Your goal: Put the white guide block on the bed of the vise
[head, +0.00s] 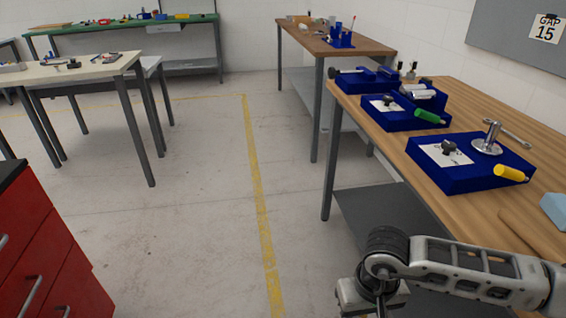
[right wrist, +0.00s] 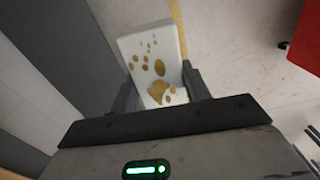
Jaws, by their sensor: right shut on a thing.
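The white guide block (right wrist: 158,62), a pale slab with brown spots, shows in the right wrist view between the two dark fingers of my right gripper (right wrist: 160,78). The gripper is shut on it. In the head view my right gripper (head: 376,300) is at the bottom, low in front of the bench and partly cut off; the block cannot be made out there. A blue vise-like device (head: 365,80) with a screw handle at its left stands at the far end of the right-hand bench, well away from the gripper. My left gripper is not in view.
Two blue fixtures (head: 455,180) (head: 397,118) with yellow and green handles stand on the wooden bench (head: 468,100). A light blue block (head: 553,210) lies at the right edge. A red cabinet (head: 45,255) stands at the left. The floor between is clear.

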